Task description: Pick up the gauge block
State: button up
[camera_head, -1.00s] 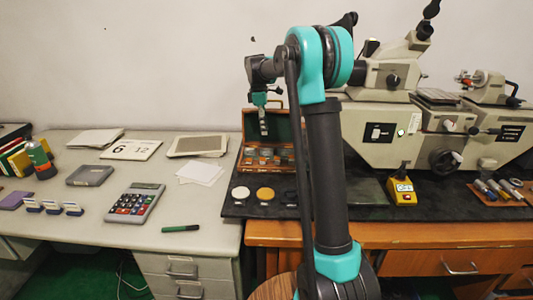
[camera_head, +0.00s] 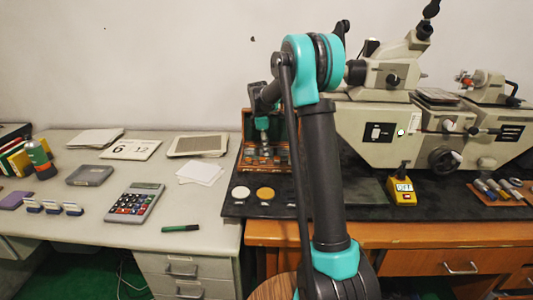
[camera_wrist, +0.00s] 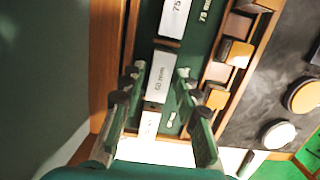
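The gauge block (camera_wrist: 155,86) between my fingers is a pale rectangular piece marked what looks like 50 mm, lying in a green-lined slot of the wooden case (camera_wrist: 108,45). My gripper (camera_wrist: 160,76) is open, with one finger on each side of this block and a gap visible on the right. Another pale block (camera_wrist: 175,17) marked 75 lies above it in the wrist view, and one more (camera_wrist: 149,123) below it. In the head view my gripper (camera_head: 262,136) is low over the open wooden case (camera_head: 247,160); the block is too small to make out there.
Small wooden compartments (camera_wrist: 235,52) with blocks run along the case's right side. A white disc (camera_wrist: 279,134) and a tan disc (camera_wrist: 305,96) lie on the dark mat. The measuring machine (camera_head: 370,115) stands right of the case. A calculator (camera_head: 135,202) lies to the left.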

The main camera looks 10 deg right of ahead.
grip_shut()
jog(key=shift+r, duration=0.1)
